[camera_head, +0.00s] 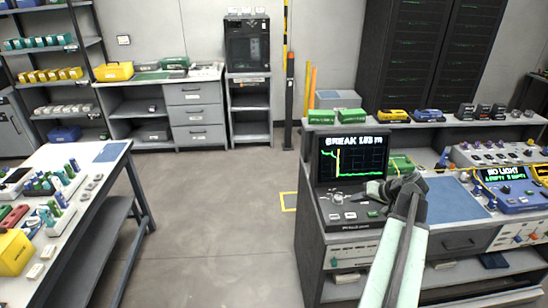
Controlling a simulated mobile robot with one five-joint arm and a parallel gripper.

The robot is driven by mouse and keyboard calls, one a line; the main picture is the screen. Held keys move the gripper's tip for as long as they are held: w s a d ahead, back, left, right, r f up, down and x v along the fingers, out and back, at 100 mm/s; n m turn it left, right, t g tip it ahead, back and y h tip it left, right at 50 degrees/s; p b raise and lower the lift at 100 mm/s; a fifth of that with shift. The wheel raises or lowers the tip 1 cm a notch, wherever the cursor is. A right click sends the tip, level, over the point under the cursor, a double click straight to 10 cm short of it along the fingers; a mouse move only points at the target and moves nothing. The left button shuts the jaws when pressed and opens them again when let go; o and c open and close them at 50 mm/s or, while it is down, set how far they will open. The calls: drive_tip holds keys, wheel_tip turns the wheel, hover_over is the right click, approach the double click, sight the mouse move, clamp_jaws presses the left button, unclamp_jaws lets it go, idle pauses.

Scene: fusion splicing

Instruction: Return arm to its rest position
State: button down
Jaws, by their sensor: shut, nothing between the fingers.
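My arm (402,240) reaches up from the bottom of the picture over the right-hand workbench. My gripper (374,190) is at its far end, pointing left, shut and empty. It is in front of a black instrument (351,157) whose screen reads "BREAK" above a green trace. From this view I cannot tell whether the gripper touches the instrument's front panel or hovers above it.
A workbench (463,222) with a blue mat (453,192) and a blue tester (507,187) lies right of my arm. A table (118,160) with small tools stands at left. Open grey floor (215,220) lies between. Shelves (55,62) and dark racks (432,55) stand behind.

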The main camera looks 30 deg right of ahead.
drive_tip(key=w+a+f+n+g+y, duration=0.15)
drive_tip(key=w+a, duration=0.35)
drive_tip(key=a, duration=0.5)
drive_tip(key=w+a+n+g+y, duration=0.15)
drive_tip(key=w+a, duration=0.25)
drive_tip(key=a, duration=0.5)
drive_tip(key=w+a+n, duration=0.3)
drive_tip(key=w+a, duration=0.2)
drive_tip(key=a, duration=0.5)
drive_tip(key=s+a+f+n+g, duration=0.1)
drive_tip(key=s+a+f+g, duration=0.1)
drive_tip(key=a, duration=0.7)
drive_tip(key=s+a+f+n+g, duration=0.1)
drive_tip(key=a+n+g, duration=0.1)
drive_tip(key=a, duration=0.7)
drive_tip(key=s+a+f+g+h, duration=0.1)
drive_tip(key=s+a+f+h, duration=0.15)
drive_tip(key=s+a, duration=0.25)
drive_tip(key=s+d+m+h, duration=0.1)
drive_tip(key=d+m, duration=0.1)
drive_tip(key=d, duration=0.1)
drive_tip(key=s+d+g+h, duration=0.1)
drive_tip(key=d, duration=0.1)
drive_tip(key=shift+s+d+f+m+h, duration=0.1)
drive_tip(key=shift+s+m+h, duration=0.2)
drive_tip(key=shift+m+h, duration=0.1)
